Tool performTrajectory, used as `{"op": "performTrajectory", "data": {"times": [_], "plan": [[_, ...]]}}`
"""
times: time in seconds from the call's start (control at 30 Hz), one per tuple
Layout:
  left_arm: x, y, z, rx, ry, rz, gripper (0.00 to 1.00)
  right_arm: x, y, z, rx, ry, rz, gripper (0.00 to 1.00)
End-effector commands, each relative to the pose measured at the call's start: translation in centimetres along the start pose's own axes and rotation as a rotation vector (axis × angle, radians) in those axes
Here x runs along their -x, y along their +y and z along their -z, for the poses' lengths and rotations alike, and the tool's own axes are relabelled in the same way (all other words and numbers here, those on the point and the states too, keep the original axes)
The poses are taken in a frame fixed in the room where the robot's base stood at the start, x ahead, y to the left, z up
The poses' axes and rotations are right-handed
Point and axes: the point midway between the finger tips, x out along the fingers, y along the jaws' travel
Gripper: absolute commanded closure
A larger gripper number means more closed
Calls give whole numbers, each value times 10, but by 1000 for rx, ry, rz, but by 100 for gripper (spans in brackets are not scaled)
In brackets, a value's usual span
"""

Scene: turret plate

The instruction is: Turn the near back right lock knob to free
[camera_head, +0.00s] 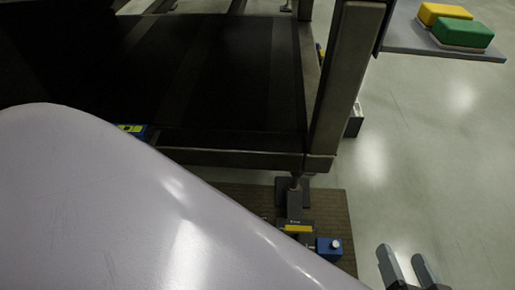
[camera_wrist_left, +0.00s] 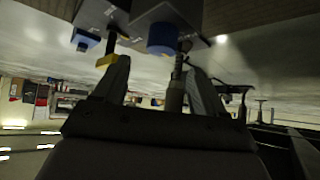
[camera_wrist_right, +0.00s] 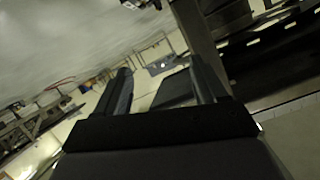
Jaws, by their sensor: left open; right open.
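A blue block with a small pale top (camera_head: 329,248) sits beside a dark grey fixture with a yellow strip (camera_head: 298,229), below the dark frame's near right corner. I cannot tell for certain which part is the lock knob or how it is turned. In the left wrist view, a blue round part (camera_wrist_left: 162,38) and a yellow part (camera_wrist_left: 106,60) show just beyond my left gripper (camera_wrist_left: 158,66), which is open; contact is unclear. My left gripper is hidden in the head view. My right gripper (camera_head: 402,264) is open and empty, right of the blue block and apart from it.
A dark frame with a flat black deck (camera_head: 220,75) and a grey corner post (camera_head: 343,80) stands above a brown mat (camera_head: 337,205). A grey shelf (camera_head: 415,38) holds yellow and green blocks at the upper right.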

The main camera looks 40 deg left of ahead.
Motion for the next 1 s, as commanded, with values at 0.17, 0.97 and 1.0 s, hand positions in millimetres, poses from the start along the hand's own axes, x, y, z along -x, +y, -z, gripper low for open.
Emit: {"op": "performTrajectory", "data": {"times": [0.17,0.97,1.0], "plan": [[-11,-1,-4,-1,-3,0,29,1,3,-4,21,15,-7,29],[-72,-1,-3,-1,-4,0,29,22,23,-1,249,152,-104,29],[-72,-1,-3,-1,-4,0,29,22,23,-1,248,152,-104,29]]}}
